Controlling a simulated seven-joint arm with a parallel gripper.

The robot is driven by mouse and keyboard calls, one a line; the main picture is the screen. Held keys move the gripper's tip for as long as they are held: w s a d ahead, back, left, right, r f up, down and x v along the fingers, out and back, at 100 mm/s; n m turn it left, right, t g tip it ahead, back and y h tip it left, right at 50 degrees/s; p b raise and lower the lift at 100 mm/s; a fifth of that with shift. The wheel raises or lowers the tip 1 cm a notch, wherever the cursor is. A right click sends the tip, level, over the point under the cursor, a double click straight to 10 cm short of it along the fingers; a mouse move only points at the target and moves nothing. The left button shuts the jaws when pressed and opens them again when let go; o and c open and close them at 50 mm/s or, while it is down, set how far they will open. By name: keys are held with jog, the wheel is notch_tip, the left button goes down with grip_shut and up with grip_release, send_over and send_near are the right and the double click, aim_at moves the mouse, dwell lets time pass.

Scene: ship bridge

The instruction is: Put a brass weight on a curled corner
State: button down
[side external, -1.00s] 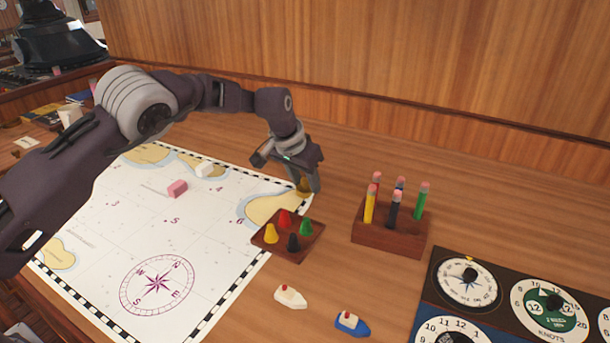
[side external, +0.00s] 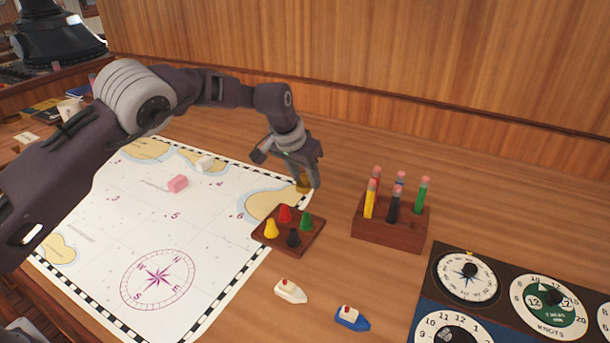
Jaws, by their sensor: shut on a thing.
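The chart (side external: 120,220) lies across the left of the desk, with a compass rose near its front. My gripper (side external: 304,182) points down at the chart's far right corner. It is shut on a small brass weight (side external: 304,185), which is partly hidden by the fingers. The weight is at or just above the corner; I cannot tell whether it touches the paper. The corner itself is mostly hidden behind the gripper and weight.
A wooden tray (side external: 270,241) with coloured pawns lies just in front of the corner. A pencil block (side external: 390,235) stands to the right. Two toy boats (side external: 291,291) lie nearer. Dials (side external: 466,278) fill the front right.

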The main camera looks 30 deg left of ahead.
jog(key=shift+f, duration=0.25)
dwell(0.4)
jog(key=c, duration=0.8)
grip_release()
jog(key=shift+o, duration=0.2)
jog(key=s+a+r+n, duration=0.1)
jog(key=s+a+r, duration=0.1)
jog(key=s+r, duration=0.35)
jog(key=s+a+r, duration=0.2)
jog(key=s+r, duration=0.1)
jog(key=r, duration=0.6)
jog(key=s+a+r+h, duration=0.1)
jog(key=s+r, duration=0.3)
jog(key=s, duration=0.2)
jog(key=s+a+r, duration=0.2)
jog(key=s+r, duration=0.2)
jog(key=s, duration=0.3)
jog(key=s+a+f, duration=0.1)
jog(key=s+f, duration=0.1)
jog(key=s, duration=1)
jog(key=s+a+f+t+y, duration=0.1)
jog(key=s+f, duration=0.1)
jog(key=s, duration=1.1)
jog(key=shift+a+f+n+y, duration=0.2)
jog(key=shift+f+n+y, duration=0.05)
jog(key=shift+n+y, duration=0.05)
